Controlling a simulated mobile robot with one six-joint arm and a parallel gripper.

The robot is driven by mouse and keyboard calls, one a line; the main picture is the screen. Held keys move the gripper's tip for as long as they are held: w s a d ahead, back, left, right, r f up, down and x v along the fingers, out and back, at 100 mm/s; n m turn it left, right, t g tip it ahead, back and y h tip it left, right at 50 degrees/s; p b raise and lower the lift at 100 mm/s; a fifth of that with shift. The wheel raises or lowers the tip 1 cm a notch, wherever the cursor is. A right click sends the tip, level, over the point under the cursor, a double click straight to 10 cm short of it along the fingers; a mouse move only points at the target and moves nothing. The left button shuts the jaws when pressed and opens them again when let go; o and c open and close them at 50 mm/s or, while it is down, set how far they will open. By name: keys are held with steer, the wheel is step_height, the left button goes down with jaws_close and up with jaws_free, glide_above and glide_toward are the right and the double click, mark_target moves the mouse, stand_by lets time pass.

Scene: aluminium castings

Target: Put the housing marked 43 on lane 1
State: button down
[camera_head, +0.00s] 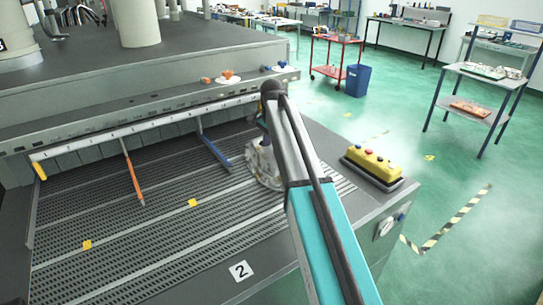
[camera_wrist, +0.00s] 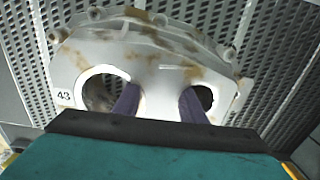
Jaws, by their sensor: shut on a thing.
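The housing marked 43 (camera_wrist: 150,60) is a pale grey casting with brown stains, two round holes and bolt lugs; its 43 tag is at left in the wrist view. My gripper (camera_wrist: 158,92) is shut on it, its dark fingers at the web between the holes. In the head view the housing (camera_head: 262,168) is at the right end of the slotted table (camera_head: 150,262), partly hidden by my arm. I cannot tell whether it touches the slats. Pale strips divide the table into lanes. A 2 sign (camera_head: 242,271) is at the near edge; no 1 sign is visible.
An orange bar (camera_head: 132,178) and a blue bar (camera_head: 214,150) reach over the table from the back rail. Yellow markers (camera_head: 87,244) (camera_head: 192,203) sit on the strips. A yellow button box (camera_head: 373,165) stands at right. The table's left and middle are free of castings.

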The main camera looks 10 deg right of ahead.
steer(key=c, duration=1.1)
jaws_free()
steer(key=shift+r, duration=0.25)
steer(key=shift+r+b, duration=1.6)
steer(key=shift+r, duration=4.3)
